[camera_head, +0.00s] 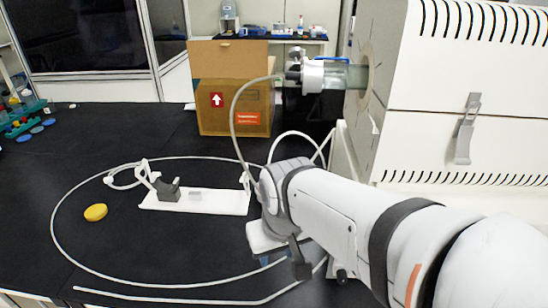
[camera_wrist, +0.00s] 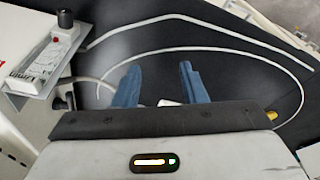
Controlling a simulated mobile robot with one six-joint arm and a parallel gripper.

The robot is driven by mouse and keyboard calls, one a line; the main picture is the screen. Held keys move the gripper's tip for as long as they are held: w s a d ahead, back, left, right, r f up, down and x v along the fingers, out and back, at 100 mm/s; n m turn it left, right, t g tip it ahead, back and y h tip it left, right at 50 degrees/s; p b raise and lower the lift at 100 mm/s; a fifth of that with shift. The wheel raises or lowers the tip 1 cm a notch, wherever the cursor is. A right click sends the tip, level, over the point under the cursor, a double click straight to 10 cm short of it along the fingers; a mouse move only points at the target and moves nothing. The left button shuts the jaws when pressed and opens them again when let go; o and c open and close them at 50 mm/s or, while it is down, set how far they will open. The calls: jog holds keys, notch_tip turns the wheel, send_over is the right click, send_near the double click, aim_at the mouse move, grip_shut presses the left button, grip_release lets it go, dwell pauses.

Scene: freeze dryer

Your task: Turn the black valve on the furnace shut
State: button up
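The white furnace (camera_head: 440,120) stands at the right in the head view. A glass tube (camera_head: 345,77) sticks out of its left side and ends in a silver flange (camera_head: 312,76). Small dark fittings (camera_head: 294,70) sit at the flange's left end; the black valve seems to be among them, but its handle position is too small to tell. My gripper shows in the wrist view with two blue fingers (camera_wrist: 159,84), apart and empty, above the black table.
A hose loops across the black table (camera_head: 100,245). A white stand (camera_head: 215,202) and yellow disc (camera_head: 96,212) lie inside the loop. A cardboard box (camera_head: 235,95) stands behind. The wrist view shows a box with a black knob (camera_wrist: 65,18) at upper left.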

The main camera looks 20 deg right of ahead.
jog(key=w+d+f+m+g+h+p, duration=0.1)
jog(key=w+d+f+g+h, duration=0.1)
jog(key=w+d+g+h, duration=0.4)
jog(key=w+d+f+m+g+h+p, duration=0.1)
jog(key=w+d+f+h, duration=0.2)
jog(key=d, duration=0.4)
jog(key=w+d+f+n+t+h+p, duration=0.1)
jog(key=w+d+f+t+h, duration=0.15)
jog(key=w+h, duration=0.3)
jog(key=w+d+f+n+t+h+p, duration=0.1)
jog(key=w+d+f+h, duration=0.1)
jog(key=w+f+h, duration=0.3)
jog(key=shift+y, duration=0.75)
jog(key=d, duration=0.2)
jog(key=d+r+p, duration=0.1)
jog(key=d, duration=0.1)
jog(key=d+r, duration=0.1)
jog(key=d, duration=0.2)
jog(key=shift+w+r, duration=0.2)
jog(key=shift+w, duration=0.1)
jog(key=shift+c, duration=0.5)
grip_shut()
